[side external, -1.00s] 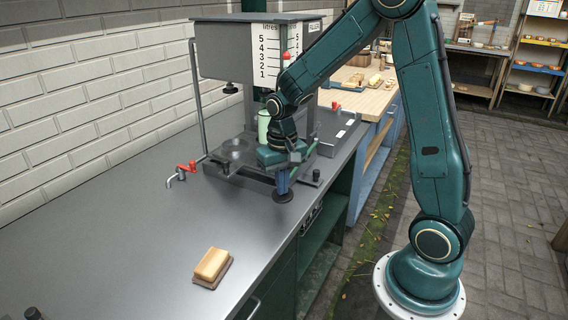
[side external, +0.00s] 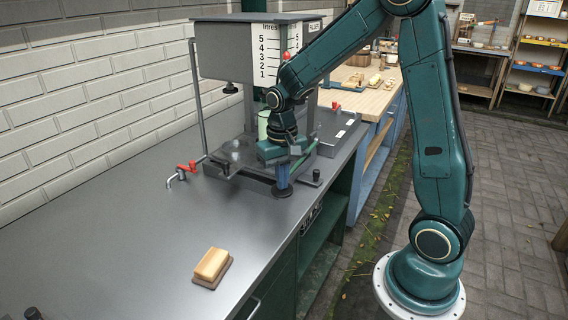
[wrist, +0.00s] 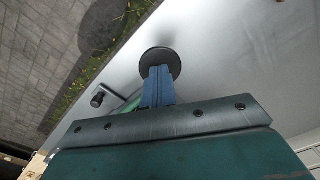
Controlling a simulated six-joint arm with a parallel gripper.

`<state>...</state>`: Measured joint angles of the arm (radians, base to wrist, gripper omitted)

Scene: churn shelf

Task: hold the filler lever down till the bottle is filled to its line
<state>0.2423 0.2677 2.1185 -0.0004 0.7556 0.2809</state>
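The filler is a grey tank (side external: 222,55) with a litre scale (side external: 267,60) above a low dark base (side external: 236,158) on the counter. A pale green bottle (side external: 262,124) stands under it, partly hidden by my wrist; its line and fill level cannot be made out. A green bar (side external: 304,158), apparently the lever, runs beside my gripper (side external: 283,184). In the wrist view my gripper's blue fingers (wrist: 158,84) lie together, their tips at a dark round disc (wrist: 160,62). Whether the disc belongs to the lever is unclear. A bit of green bar (wrist: 132,104) shows beside the fingers.
A red-handled tap (side external: 187,167) is left of the base. A black knob (side external: 316,175) stands right of my gripper. The counter between is clear.

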